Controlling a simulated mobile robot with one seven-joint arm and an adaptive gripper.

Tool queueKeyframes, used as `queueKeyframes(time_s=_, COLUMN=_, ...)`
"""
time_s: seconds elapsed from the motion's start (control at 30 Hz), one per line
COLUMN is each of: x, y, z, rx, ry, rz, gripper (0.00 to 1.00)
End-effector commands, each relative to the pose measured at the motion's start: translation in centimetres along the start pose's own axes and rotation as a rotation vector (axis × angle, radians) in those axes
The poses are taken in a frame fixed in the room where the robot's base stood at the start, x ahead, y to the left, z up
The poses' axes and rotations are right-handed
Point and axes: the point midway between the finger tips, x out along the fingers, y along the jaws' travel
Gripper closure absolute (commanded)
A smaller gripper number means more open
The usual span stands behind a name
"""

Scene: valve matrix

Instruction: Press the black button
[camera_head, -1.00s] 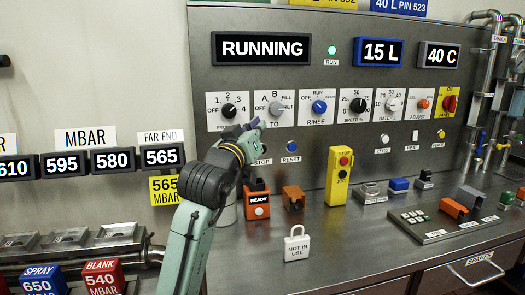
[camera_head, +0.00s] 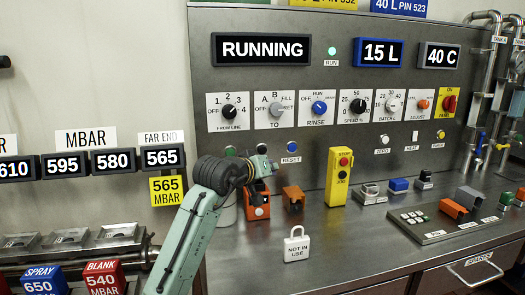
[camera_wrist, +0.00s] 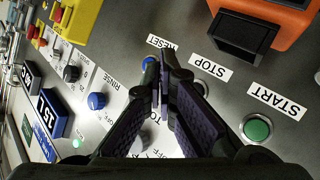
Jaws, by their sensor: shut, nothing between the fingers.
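The black button (camera_head: 262,148) is on the upright grey panel, in the row between a green and a blue button. In the wrist view the black button (camera_wrist: 201,87) shows beside my right-hand finger, near its STOP label, and is partly hidden by that finger. My gripper (camera_head: 272,165) is shut and empty, just below the button in the head view and covering its label. In the wrist view the fingertips of my gripper (camera_wrist: 163,62) lie between the black button and the blue RESET button (camera_wrist: 149,63). I cannot tell whether they touch the panel.
The green START button (camera_wrist: 257,128) is to the right in the wrist view. An orange box marked READY (camera_head: 258,211) stands just below my gripper. A second orange block (camera_head: 293,199), a yellow pendant (camera_head: 339,177) and a white padlock (camera_head: 297,244) are to its right.

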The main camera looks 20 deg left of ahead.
Motion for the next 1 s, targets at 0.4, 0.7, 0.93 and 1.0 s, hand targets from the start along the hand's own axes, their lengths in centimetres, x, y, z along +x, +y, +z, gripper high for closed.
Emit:
queueKeyframes(time_s=0.4, x=3.8, y=-2.6, z=-3.3, rx=-0.003, ry=0.001, rz=0.001, gripper=1.0)
queueKeyframes(time_s=0.7, x=4.9, y=-3.5, z=-3.7, rx=0.001, ry=0.001, rz=0.0, gripper=1.0)
queueKeyframes(time_s=0.93, x=4.9, y=-3.6, z=-3.6, rx=0.001, ry=0.002, rz=0.0, gripper=1.0)
queueKeyframes(time_s=1.0, x=4.9, y=-3.6, z=-3.6, rx=0.001, ry=0.002, rz=0.0, gripper=1.0)
